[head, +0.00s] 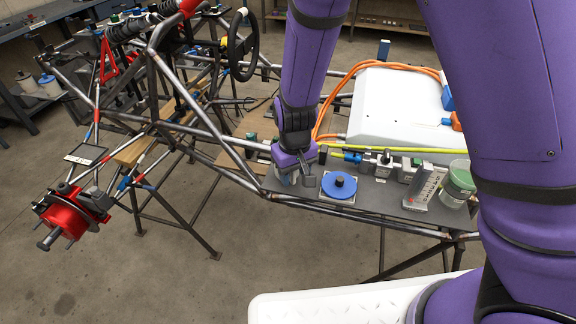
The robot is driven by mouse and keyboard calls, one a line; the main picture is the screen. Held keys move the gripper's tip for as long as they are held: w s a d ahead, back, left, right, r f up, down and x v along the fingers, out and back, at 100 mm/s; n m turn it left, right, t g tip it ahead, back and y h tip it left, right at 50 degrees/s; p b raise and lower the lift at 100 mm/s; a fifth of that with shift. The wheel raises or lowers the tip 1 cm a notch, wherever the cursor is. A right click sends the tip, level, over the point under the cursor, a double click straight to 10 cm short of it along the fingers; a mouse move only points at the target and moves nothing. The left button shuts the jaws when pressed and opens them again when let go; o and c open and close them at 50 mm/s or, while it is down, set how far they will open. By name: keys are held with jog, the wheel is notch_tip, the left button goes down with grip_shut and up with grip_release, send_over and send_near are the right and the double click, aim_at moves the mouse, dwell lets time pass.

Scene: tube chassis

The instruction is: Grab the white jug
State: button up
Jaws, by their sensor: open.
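My gripper (297,179) is low over the left end of the dark panel on the tube chassis, pointing down, with its jaws open. A small whitish object (283,177) shows right at the jaws, mostly hidden by them. It may be the white jug, but I cannot tell its shape or whether the fingers touch it. A pale, see-through container with a green lid (459,181) stands upright at the right end of the panel, well apart from my gripper.
A blue disc (339,186) with a black knob lies just right of my gripper. Small fittings (383,163) and a grey block (425,187) stand further right. A large white case (395,108) with orange cables lies behind. Chassis tubes (215,133) run left.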

jog(key=shift+f, duration=0.5)
grip_shut()
jog(key=shift+r, duration=0.15)
